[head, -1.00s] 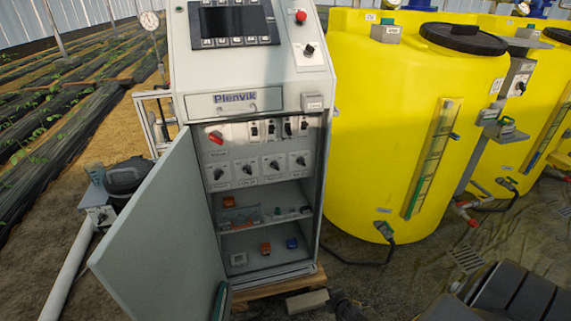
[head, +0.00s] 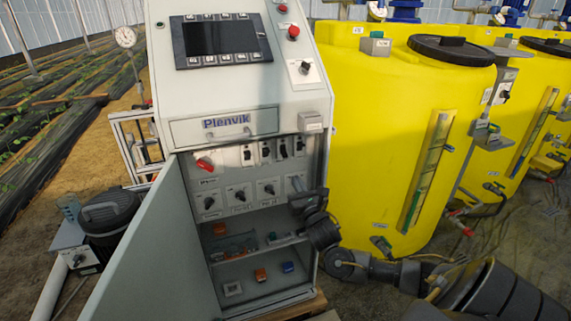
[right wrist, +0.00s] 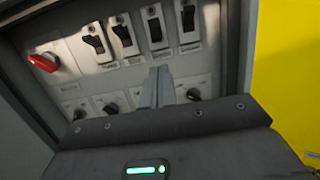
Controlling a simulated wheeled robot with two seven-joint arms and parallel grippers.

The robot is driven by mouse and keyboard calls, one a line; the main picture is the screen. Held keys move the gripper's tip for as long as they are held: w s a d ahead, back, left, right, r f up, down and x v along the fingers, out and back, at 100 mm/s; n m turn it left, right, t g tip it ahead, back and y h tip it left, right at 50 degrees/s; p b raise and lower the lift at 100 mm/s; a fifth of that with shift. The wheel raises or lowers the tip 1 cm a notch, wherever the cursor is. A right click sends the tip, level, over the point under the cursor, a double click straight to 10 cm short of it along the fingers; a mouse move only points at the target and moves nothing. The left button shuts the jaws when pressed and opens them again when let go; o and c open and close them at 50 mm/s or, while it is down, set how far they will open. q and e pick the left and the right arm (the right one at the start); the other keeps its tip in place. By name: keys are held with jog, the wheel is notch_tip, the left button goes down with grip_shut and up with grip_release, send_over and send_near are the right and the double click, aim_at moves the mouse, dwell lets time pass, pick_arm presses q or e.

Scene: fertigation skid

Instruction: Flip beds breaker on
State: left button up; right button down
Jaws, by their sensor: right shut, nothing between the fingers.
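The open grey cabinet has a row of black breakers (head: 265,150) on its upper panel. In the right wrist view several breakers (right wrist: 122,35) show closely, with small labels below them too blurred to read. I cannot tell which one is the beds breaker. My right gripper (head: 296,184) reaches in from the right, in front of the panel's right side at the height of the rotary knobs, below the breakers. In the right wrist view its fingers (right wrist: 157,86) are shut and empty, pointing up toward the breaker row. My left gripper is not in view.
A red rotary handle (head: 204,163) sits left of the breakers, and black knobs (head: 239,195) sit below. The cabinet door (head: 150,255) stands open to the left. Shelves below hold small coloured boxes (head: 260,274). A yellow tank (head: 375,130) stands close on the right.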

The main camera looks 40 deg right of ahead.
aim_at(285, 155)
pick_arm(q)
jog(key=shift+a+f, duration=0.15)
pick_arm(e)
jog(key=shift+w+f, duration=0.1)
